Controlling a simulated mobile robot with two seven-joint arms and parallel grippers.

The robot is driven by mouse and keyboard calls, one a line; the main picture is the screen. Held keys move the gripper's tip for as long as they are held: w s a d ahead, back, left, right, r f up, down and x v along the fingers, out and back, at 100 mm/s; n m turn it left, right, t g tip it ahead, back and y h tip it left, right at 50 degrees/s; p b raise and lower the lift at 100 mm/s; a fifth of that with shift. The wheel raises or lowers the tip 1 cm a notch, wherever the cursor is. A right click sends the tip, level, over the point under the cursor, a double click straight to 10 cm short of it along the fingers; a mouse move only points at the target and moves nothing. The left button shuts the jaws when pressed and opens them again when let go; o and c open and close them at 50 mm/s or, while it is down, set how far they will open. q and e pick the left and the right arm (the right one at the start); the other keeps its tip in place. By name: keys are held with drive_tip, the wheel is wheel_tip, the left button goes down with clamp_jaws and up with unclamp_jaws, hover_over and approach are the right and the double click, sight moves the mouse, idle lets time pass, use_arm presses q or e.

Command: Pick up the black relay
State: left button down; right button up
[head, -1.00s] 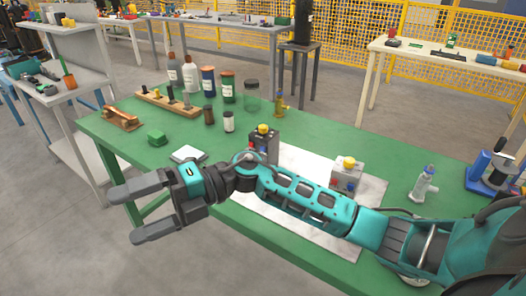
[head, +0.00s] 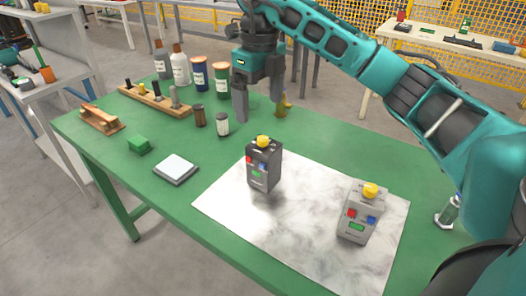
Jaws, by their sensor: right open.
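The black relay (head: 263,168) stands upright on a white marbled sheet (head: 290,232) on the green table. It is a dark box with a yellow knob on top and red, blue and green parts on its front. A similar lighter grey box (head: 357,213) with a yellow knob stands to its right on the same sheet. My right gripper (head: 259,100) points down, open and empty, above and behind the black relay, apart from it. My left gripper is not in view.
The sheet's front area is clear.

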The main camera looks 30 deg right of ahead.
sight(265, 148)
drive_tip(key=shift+w+d+f, duration=0.1)
drive_tip(key=shift+d+f, duration=0.05)
wheel_tip(265, 148, down, 7)
drive_tip(key=shift+r+b, duration=0.2)
drive_tip(key=shift+b, duration=0.2)
drive_tip(key=shift+f, duration=0.5)
drive_tip(key=f, duration=0.4)
drive_tip(key=shift+s+d+f, duration=0.2)
drive_tip(key=shift+s+f, duration=0.2)
drive_tip(key=shift+c, duration=0.4)
